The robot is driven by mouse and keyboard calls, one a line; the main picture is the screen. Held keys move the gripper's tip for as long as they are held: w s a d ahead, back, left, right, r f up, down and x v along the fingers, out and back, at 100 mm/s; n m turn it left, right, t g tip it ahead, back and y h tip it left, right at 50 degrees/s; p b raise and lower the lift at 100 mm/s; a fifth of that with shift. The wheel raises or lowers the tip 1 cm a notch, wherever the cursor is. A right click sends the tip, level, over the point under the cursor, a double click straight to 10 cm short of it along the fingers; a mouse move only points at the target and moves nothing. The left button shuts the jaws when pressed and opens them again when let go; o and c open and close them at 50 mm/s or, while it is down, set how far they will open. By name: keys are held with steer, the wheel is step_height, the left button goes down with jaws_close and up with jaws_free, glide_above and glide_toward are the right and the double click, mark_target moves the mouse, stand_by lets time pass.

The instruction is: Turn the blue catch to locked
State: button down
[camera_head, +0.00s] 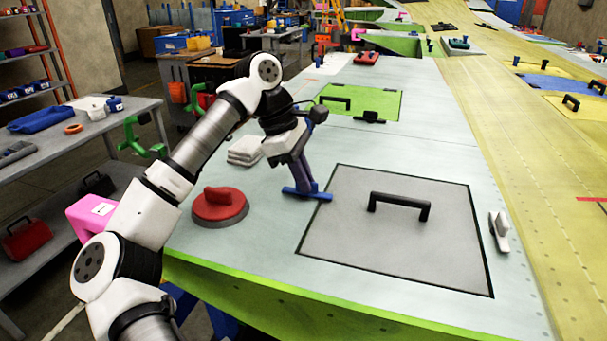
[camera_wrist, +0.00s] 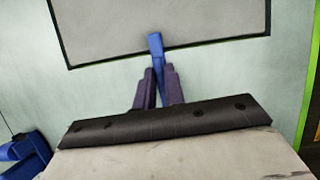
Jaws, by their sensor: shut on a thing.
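The blue catch (camera_head: 290,191) is a flat bar on the pale wing skin, at the left edge of the grey panel (camera_head: 350,240). Its right end crosses the panel's dark seam. The panel carries a black handle (camera_head: 400,200). My gripper (camera_head: 304,184) points down onto the catch. In the wrist view, the purple fingers of my gripper (camera_wrist: 158,88) are closed on both sides of the blue catch (camera_wrist: 155,45), whose tip laps over the dark border of the grey panel (camera_wrist: 110,22). The fingers hide the catch's middle.
A red disc with a handle (camera_head: 220,205) stands left of the panel, near the front edge. Folded white cloths (camera_head: 245,150) lie behind it. A white catch (camera_head: 499,230) sits right of the panel. A green panel (camera_head: 385,97) and a black catch (camera_head: 369,117) are further back.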

steer(key=shift+m, duration=0.4)
steer(key=c, duration=1.5)
jaws_free()
steer(key=p+v, duration=0.1)
steer(key=v, duration=1.2)
steer(key=shift+w+a+r, duration=0.15)
steer(key=shift+w+r, duration=0.05)
steer(key=shift+r, duration=0.15)
